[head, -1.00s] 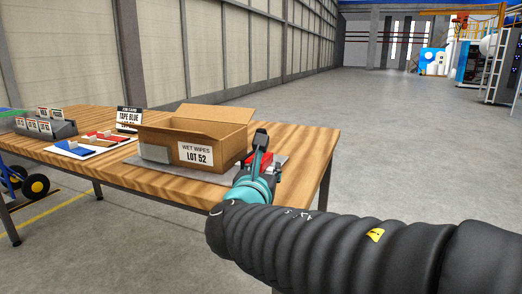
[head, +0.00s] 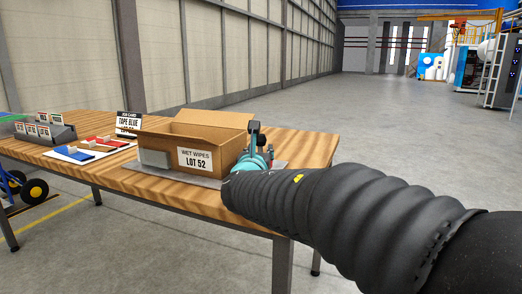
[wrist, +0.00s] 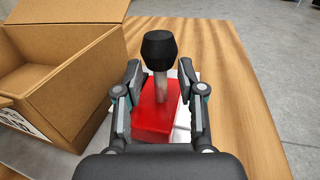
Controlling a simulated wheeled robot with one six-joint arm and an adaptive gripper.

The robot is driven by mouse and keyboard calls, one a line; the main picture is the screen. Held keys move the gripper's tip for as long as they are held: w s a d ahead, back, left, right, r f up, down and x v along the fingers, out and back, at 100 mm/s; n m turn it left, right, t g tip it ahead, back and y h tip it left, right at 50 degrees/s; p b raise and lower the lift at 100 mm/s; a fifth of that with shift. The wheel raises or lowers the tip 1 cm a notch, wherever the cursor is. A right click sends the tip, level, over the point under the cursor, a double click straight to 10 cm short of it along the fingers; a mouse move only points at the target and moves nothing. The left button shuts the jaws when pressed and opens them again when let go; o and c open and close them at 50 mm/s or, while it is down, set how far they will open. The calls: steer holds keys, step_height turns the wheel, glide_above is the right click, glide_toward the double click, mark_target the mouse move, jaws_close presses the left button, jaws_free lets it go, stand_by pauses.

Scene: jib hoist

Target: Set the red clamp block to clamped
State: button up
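The red clamp block (wrist: 152,117) sits on a pale plate on the wooden table, right of the cardboard box. Its lever, with a black knob (wrist: 159,50) on a metal shaft, stands roughly upright in the wrist view. My gripper (wrist: 158,88) is open, with one finger on each side of the lever shaft and block, and gaps show on both sides.
An open cardboard box (head: 190,138) labelled LOT 52 stands directly left of my gripper. Farther left are a job card (head: 128,124), blue and red trays (head: 70,153) and a grey rack of cards (head: 45,132). Bare table (wrist: 235,100) lies right of the block.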

steer(key=shift+w, duration=0.6)
jaws_close()
